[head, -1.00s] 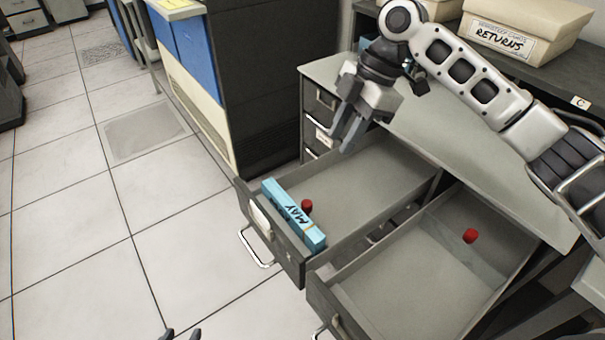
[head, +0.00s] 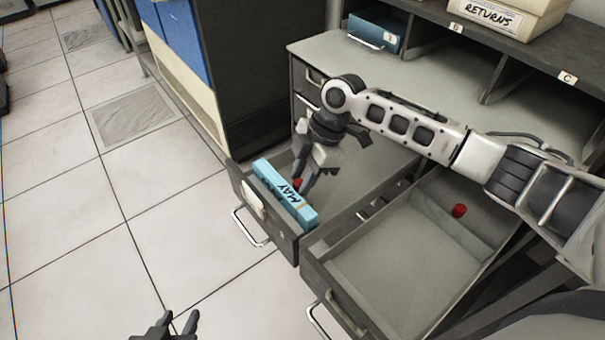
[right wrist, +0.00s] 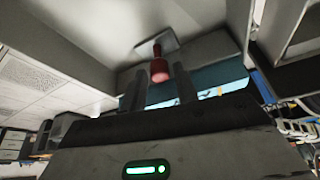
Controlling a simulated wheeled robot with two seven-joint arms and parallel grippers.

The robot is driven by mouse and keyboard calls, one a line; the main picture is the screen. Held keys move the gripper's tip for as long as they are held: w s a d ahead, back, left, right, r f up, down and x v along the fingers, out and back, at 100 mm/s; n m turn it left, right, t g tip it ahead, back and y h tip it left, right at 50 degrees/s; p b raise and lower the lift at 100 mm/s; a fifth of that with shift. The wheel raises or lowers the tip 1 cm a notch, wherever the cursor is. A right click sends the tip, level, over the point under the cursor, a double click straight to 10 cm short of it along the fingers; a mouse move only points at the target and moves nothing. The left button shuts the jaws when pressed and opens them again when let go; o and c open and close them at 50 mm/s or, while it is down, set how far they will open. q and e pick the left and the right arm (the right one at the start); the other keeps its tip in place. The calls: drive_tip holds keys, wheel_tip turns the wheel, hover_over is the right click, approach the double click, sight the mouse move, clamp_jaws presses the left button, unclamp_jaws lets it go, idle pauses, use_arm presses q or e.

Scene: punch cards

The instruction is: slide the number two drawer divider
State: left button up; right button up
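A red knob (head: 298,183) stands in the left open drawer (head: 383,175), just behind a light blue card block marked MAY (head: 285,194). The knob also shows in the right wrist view (right wrist: 160,69), near a small pale plate (right wrist: 157,45). My right gripper (head: 303,190) is low in this drawer; its fingers (right wrist: 160,85) are apart, one on each side of the knob. I cannot tell if they touch it. A second red knob (head: 459,210) is on the divider (head: 452,224) in the right open drawer (head: 400,280). My left gripper (head: 180,318) is open and empty over the floor.
The cabinet's grey top (head: 400,80) lies behind the drawers, with a shelf (head: 500,55) and a cream RETURNS box (head: 500,18) beyond. A dark cabinet (head: 255,75) stands behind at the left. The tiled floor (head: 90,230) at left is clear.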

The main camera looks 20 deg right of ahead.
drive_tip(key=shift+f, duration=0.1)
clamp_jaws()
drive_tip(key=w+d, duration=0.1)
drive_tip(key=d, duration=0.1)
drive_tip(key=w+d, duration=0.1)
drive_tip(key=d, duration=0.2)
drive_tip(key=w+d+b, duration=0.1)
drive_tip(key=d, duration=0.2)
drive_tip(key=shift+w+d, duration=0.1)
drive_tip(key=shift+d, duration=0.1)
unclamp_jaws()
drive_tip(key=v, duration=1.6)
drive_tip(key=shift+b, duration=0.45)
drive_tip(key=shift+a, duration=0.15)
